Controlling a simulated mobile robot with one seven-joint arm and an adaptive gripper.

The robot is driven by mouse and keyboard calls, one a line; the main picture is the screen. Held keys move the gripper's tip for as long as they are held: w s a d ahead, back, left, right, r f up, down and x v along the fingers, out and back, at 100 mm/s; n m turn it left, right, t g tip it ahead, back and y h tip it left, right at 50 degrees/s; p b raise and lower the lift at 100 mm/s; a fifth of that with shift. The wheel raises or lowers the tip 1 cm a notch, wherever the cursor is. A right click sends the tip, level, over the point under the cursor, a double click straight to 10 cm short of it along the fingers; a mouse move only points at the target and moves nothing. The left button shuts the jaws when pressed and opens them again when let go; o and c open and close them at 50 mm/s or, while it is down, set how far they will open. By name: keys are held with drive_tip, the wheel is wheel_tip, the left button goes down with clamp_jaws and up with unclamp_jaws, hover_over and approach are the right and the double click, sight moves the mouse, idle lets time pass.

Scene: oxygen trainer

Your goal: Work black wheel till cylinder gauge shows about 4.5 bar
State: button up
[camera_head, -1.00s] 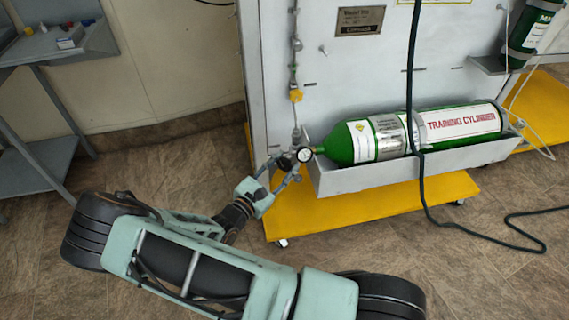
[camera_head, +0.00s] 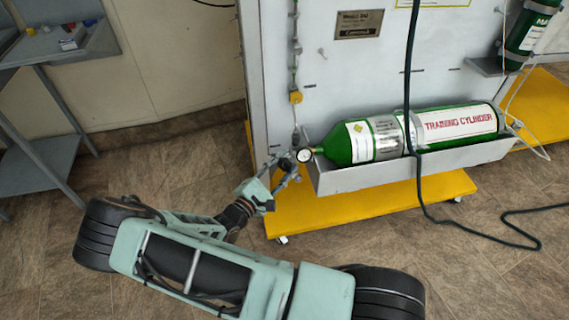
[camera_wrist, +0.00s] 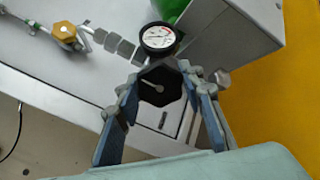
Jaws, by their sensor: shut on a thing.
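The black wheel (camera_wrist: 158,85) sits between the two fingers of my gripper (camera_wrist: 165,93) in the wrist view. My gripper is shut on it; in the head view my gripper (camera_head: 281,170) is at the left end of the cylinder tray. The cylinder gauge (camera_wrist: 158,37) is a round white dial just beyond the wheel, and it also shows in the head view (camera_head: 304,155). Its needle is too small to read surely. The green training cylinder (camera_head: 350,146) lies on its side, its valve end toward the gauge.
A grey tray (camera_head: 345,182) holds the cylinder against the white panel (camera_head: 284,60). A yellow base (camera_head: 330,213) lies below. A yellow knob (camera_head: 296,97) sits on the pipe above. A dark hose (camera_head: 409,95) hangs in front of the cylinder. A grey table (camera_head: 50,50) stands left.

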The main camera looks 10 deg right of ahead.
idle(0.3)
drive_tip(key=o, duration=1.2)
drive_tip(key=shift+a, duration=0.1)
drive_tip(key=v, duration=1.2)
